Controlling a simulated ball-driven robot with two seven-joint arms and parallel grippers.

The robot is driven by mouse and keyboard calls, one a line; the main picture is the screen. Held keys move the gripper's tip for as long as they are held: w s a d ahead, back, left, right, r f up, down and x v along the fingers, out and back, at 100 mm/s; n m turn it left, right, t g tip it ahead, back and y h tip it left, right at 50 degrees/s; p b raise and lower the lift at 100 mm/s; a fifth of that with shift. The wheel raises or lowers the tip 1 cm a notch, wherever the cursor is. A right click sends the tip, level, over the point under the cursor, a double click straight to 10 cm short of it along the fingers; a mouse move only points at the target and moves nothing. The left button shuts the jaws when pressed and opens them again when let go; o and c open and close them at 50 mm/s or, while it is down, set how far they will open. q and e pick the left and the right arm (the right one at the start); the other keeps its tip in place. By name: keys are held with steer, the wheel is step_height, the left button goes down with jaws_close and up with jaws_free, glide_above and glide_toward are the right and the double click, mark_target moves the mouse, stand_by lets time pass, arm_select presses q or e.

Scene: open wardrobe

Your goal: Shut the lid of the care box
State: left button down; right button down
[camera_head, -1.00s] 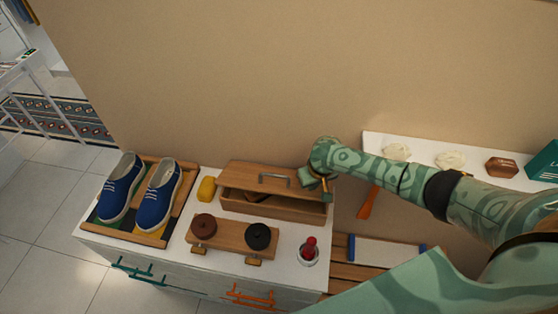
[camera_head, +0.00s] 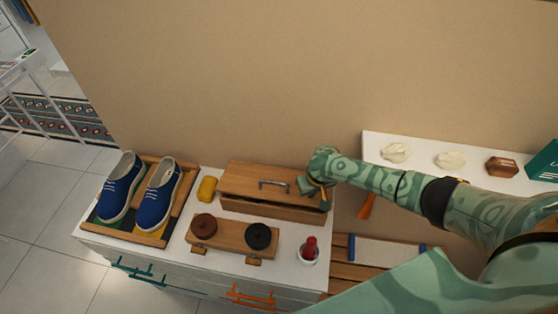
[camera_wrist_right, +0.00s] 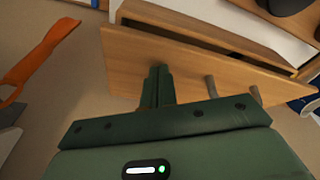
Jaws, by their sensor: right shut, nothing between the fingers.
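The wooden care box (camera_head: 268,209) stands at the back of the white dresser top. Its lid (camera_head: 250,176), with a grey bar handle (camera_head: 274,184), lies low over the box, almost level. In the right wrist view a narrow dark gap shows between the lid (camera_wrist_right: 130,60) and the box (camera_wrist_right: 190,30). My right gripper (camera_head: 304,185) is at the right end of the lid. Its fingers (camera_wrist_right: 158,84) are shut and empty, with their tips over the lid, seemingly against it. The handle's posts (camera_wrist_right: 212,86) stand beside the fingers. My left gripper is out of view.
Blue shoes (camera_head: 154,204) sit on a tray at the left. A yellow sponge (camera_head: 207,188) lies left of the box. A wooden rack with brown and black round pieces (camera_head: 232,237) and a red-topped item in a white cup (camera_head: 308,252) stand in front. An orange shoehorn (camera_head: 367,206) hangs at the right.

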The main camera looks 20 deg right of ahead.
mark_target(311, 200)
steer(key=shift+s+a+f, duration=0.1)
steer(key=shift+s+f, duration=0.05)
steer(key=shift+f, duration=0.3)
steer(key=shift+s+a+f, duration=0.1)
steer(key=shift+s+f, duration=0.05)
steer(key=shift+f, duration=0.4)
steer(key=shift+s+a+f+b, duration=0.15)
steer(key=shift+s+f+b, duration=0.1)
steer(key=shift+f+b, duration=0.45)
step_height(311, 200, up, 8)
steer(key=p, duration=0.9)
steer(key=shift+r+p, duration=0.1)
steer(key=shift+p, duration=0.25)
